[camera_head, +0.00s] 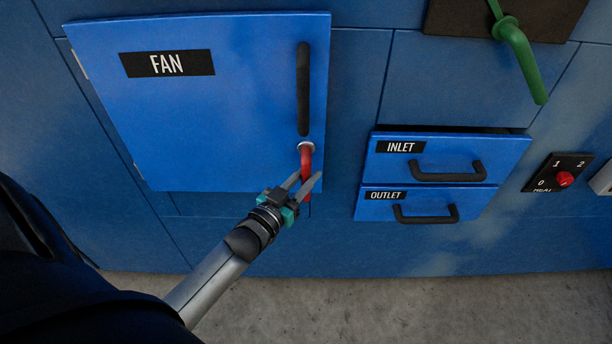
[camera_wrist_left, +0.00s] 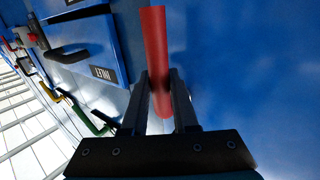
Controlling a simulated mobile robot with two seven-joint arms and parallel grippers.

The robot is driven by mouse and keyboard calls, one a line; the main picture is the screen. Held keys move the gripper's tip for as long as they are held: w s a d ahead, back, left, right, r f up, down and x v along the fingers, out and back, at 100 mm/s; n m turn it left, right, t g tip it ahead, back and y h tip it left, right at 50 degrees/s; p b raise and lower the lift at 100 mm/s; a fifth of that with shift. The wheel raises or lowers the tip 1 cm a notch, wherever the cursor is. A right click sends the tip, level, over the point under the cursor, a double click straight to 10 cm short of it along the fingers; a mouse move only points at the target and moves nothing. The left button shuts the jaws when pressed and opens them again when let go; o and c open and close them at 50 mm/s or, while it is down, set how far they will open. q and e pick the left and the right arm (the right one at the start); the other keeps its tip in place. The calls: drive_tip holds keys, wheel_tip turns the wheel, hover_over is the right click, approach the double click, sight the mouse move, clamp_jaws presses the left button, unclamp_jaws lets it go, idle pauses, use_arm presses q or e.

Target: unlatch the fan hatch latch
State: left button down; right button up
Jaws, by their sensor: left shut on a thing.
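The fan hatch (camera_head: 215,110) is a blue door with a FAN label and a black vertical handle (camera_head: 303,88). It looks closed. Its red latch (camera_head: 306,160) sits on a round pale mount below the handle and hangs roughly straight down. My left gripper (camera_head: 306,183) is shut on the lower part of the red latch, with a finger on either side. In the left wrist view the red latch bar (camera_wrist_left: 156,55) runs between the two dark fingers (camera_wrist_left: 160,95). My right gripper is in neither view.
To the right are the INLET drawer (camera_head: 510,150), slightly out at its top, and the OUTLET drawer (camera_head: 480,203), both with black handles. A green lever (camera_head: 522,60) hangs at upper right. A red knob (camera_head: 564,179) is at far right. Concrete floor (camera_head: 400,305) lies clear below.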

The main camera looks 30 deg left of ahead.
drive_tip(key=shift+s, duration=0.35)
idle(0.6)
use_arm(q)
drive_tip(key=shift+a+r+m+p, duration=0.1)
drive_tip(key=shift+r+m+p, duration=0.15)
drive_tip(key=shift+p, duration=0.5)
drive_tip(key=a+m+g+y+p, duration=0.1)
drive_tip(key=m+g+p, duration=0.1)
drive_tip(key=p, duration=0.3)
drive_tip(key=s+a+r+m+g+y+p, duration=0.1)
drive_tip(key=m+g+p, duration=0.1)
drive_tip(key=p, duration=0.3)
drive_tip(key=a+r+m+g+y+p, duration=0.1)
drive_tip(key=m+p, duration=0.2)
drive_tip(key=p, duration=0.2)
drive_tip(key=shift+s+g+p, duration=0.35)
drive_tip(key=shift+s+g, duration=0.05)
drive_tip(key=shift+s+a+r+m+g+y+p, duration=0.1)
drive_tip(key=shift+r+m+g+y+p, duration=0.25)
drive_tip(key=shift+m+g+y+p, duration=0.3)
drive_tip(key=shift+s+a+r+m+g+y+p, duration=0.15)
drive_tip(key=shift+r+m+g+y+p, duration=0.15)
drive_tip(key=shift+m+y+p, duration=0.3)
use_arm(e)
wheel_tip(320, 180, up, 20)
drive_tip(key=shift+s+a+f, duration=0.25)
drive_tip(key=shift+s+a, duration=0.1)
